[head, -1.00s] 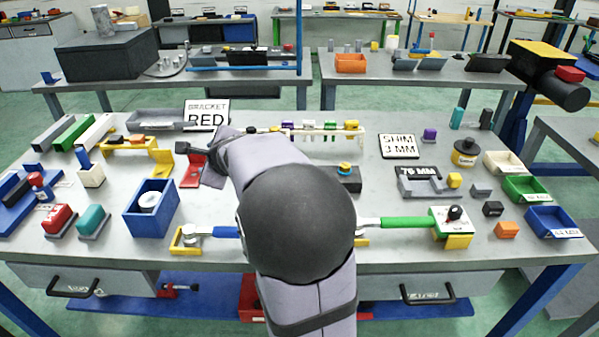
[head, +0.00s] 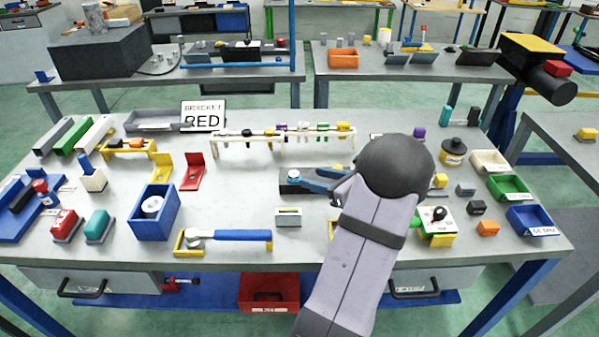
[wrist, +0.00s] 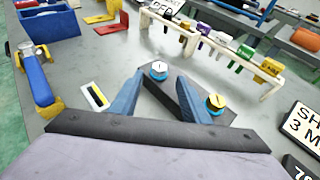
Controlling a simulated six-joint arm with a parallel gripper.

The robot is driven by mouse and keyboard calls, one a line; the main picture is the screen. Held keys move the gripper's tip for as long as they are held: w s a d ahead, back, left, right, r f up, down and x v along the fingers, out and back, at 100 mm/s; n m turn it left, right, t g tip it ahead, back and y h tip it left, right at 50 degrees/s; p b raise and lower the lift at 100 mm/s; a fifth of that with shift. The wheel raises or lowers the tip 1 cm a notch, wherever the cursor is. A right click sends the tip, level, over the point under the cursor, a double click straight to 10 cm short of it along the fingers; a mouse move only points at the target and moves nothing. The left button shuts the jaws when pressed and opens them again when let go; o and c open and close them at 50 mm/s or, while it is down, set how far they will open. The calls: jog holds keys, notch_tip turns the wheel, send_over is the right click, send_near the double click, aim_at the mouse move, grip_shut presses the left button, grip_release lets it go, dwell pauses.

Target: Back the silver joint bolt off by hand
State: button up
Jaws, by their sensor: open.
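A dark joint block (head: 291,187) lies mid-table in the head view and also shows in the wrist view (wrist: 177,91). The silver joint bolt (wrist: 158,70), with a blue ring at its base, stands at the block's far left end in the wrist view; it also shows in the head view (head: 294,175). A brass-coloured bolt (wrist: 215,102) with a blue ring stands at the other end, outside my right finger. My gripper (wrist: 160,78) is open, its blue fingers either side of the line to the silver bolt. I cannot tell whether they touch it. My arm hides the block's right part in the head view.
A white rack (head: 283,136) with coloured tags stands behind the block. A small light box (head: 289,217) and a blue-handled wrench (head: 240,235) lie in front. A blue bin (head: 154,212) stands to the left. Bare table lies between the bin and the block.

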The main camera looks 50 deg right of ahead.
aim_at(295, 174)
jog(key=shift+p+x, duration=0.9)
jog(key=shift+x, duration=2.85)
jog(key=c, duration=1.1)
